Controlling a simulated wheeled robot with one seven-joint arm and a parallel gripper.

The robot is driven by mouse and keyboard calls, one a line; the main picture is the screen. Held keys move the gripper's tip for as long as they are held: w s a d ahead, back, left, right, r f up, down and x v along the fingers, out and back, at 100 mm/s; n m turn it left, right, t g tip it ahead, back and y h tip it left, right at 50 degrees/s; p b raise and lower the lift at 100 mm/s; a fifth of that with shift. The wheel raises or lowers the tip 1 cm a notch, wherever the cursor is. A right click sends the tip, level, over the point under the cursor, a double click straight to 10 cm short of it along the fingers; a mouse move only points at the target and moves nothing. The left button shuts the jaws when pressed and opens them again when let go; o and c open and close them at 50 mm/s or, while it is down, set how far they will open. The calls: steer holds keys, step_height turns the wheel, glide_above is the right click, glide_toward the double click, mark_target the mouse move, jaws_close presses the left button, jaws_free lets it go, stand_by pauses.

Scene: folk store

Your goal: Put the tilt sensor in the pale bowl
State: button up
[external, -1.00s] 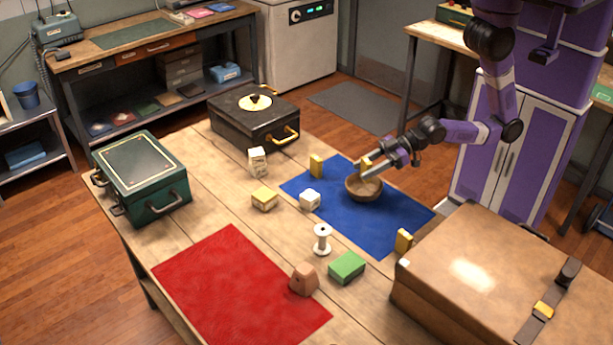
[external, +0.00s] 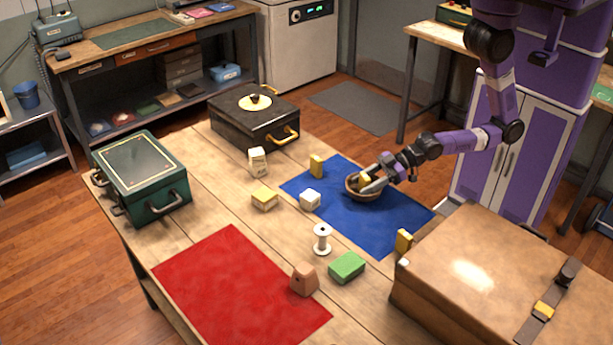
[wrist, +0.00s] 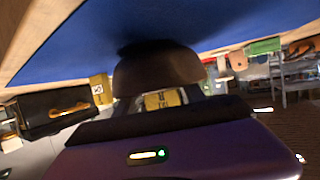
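A brown wooden bowl (external: 359,197), the only bowl in view, stands on the blue mat. My gripper (external: 370,182) reaches into it from the right, fingertips low inside the rim. A small yellow block with dark markings, apparently the tilt sensor (external: 364,177), is between the fingers and inside the bowl's outline. In the wrist view the yellow block (wrist: 164,100) shows between the pale fingers, in front of the bowl (wrist: 158,68). The fingers appear shut on it. Its markings are too blurred to read, and its underside is hidden.
A yellow block (external: 317,166) and a white cube (external: 310,200) stand near the bowl. Another yellow block (external: 403,241) is beside the large brown case (external: 480,270). A white spool (external: 322,240) and green block (external: 347,267) are nearer. The red mat (external: 235,285) is mostly clear.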

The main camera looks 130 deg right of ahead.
steer(key=shift+r, duration=0.2)
steer(key=shift+s+a, duration=0.15)
steer(key=shift+s, duration=0.2)
steer(key=v, duration=1.1)
steer(key=shift+a+r+b, duration=0.1)
steer(key=shift+b, duration=0.25)
steer(key=s+a+r+n+t+y, duration=0.2)
steer(key=s+a+r+n+y, duration=0.2)
steer(key=s+a, duration=0.5)
steer(key=shift+s+a+r+y, duration=0.15)
steer(key=shift+s+a+y, duration=0.2)
steer(key=shift+s+y, duration=0.15)
